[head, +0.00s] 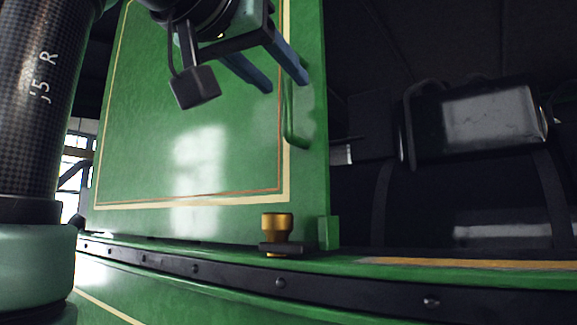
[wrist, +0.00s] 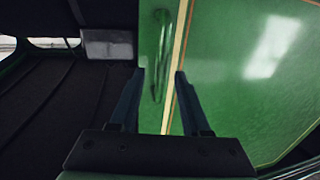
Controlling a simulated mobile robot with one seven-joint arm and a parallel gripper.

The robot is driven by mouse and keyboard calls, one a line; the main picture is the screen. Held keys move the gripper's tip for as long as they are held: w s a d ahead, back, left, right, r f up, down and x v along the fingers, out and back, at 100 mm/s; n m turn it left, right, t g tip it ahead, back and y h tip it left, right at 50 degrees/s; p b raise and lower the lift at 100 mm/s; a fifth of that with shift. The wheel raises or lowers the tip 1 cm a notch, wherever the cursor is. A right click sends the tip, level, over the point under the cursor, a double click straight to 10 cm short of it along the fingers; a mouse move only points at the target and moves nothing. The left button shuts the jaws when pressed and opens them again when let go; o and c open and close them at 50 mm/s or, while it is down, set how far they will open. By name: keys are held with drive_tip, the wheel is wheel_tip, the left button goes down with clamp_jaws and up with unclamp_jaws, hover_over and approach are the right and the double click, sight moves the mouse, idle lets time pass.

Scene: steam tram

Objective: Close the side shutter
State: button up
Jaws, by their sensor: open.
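The side shutter (head: 190,130) is a green panel with cream and orange lining, standing upright on the left and middle of the head view. To its right is a dark opening. A green bar handle (head: 292,115) runs vertically near the shutter's right edge; it also shows in the wrist view (wrist: 159,60). My gripper (head: 287,87) is open and empty, in front of the shutter close to the handle. In the wrist view the handle appears ahead, between the lines of the two fingers (wrist: 155,80). I cannot tell whether a finger touches it.
A small green block (head: 328,233) sits at the shutter's lower right corner. Inside the dark opening is a black cylindrical part (head: 475,122).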

sight(285, 84)
drive_tip(key=shift+p+x, duration=0.65)
drive_tip(key=shift+x, duration=1.15)
clamp_jaws()
